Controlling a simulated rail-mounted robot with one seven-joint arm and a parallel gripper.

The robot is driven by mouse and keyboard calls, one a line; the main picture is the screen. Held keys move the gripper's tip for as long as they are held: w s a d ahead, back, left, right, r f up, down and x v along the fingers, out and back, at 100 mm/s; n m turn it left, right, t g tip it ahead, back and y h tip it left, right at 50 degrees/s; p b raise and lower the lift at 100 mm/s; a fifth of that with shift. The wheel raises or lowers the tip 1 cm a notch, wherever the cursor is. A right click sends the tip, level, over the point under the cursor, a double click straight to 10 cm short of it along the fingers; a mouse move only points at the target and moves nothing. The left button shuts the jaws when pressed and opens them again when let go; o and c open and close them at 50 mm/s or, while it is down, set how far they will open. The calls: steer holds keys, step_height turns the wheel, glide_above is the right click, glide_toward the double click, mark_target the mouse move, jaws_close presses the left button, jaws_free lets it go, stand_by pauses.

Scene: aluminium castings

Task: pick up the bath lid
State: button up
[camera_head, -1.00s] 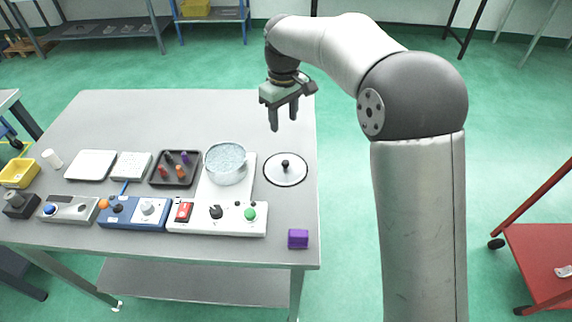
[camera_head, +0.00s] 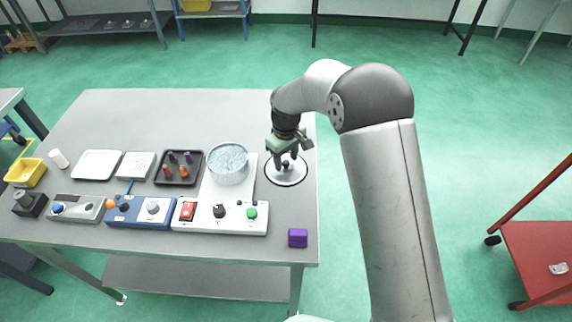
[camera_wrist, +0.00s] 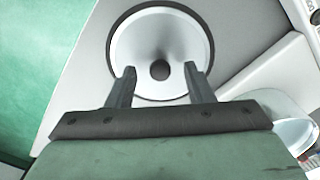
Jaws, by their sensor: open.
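The bath lid (camera_head: 286,177) is a round, pale metal disc with a dark rim and a dark knob at its centre. It lies on the grey table near the right edge, right of the bath (camera_head: 227,164). My gripper (camera_head: 285,160) is open and low over the lid. In the wrist view the two fingertips (camera_wrist: 160,74) stand on either side of the dark knob, with gaps on both sides. The lid (camera_wrist: 160,30) fills the upper middle of that view. I cannot tell the exact height of the fingertips against the knob.
The bath stands on a white unit (camera_head: 220,218) with a red switch and a green button. A dark tray (camera_head: 191,180) with small coloured pieces lies left of it. A purple block (camera_head: 298,237) sits near the front right corner. The table's back (camera_head: 180,115) is clear.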

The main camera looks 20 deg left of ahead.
steer(key=shift+f, duration=0.25)
jaws_close()
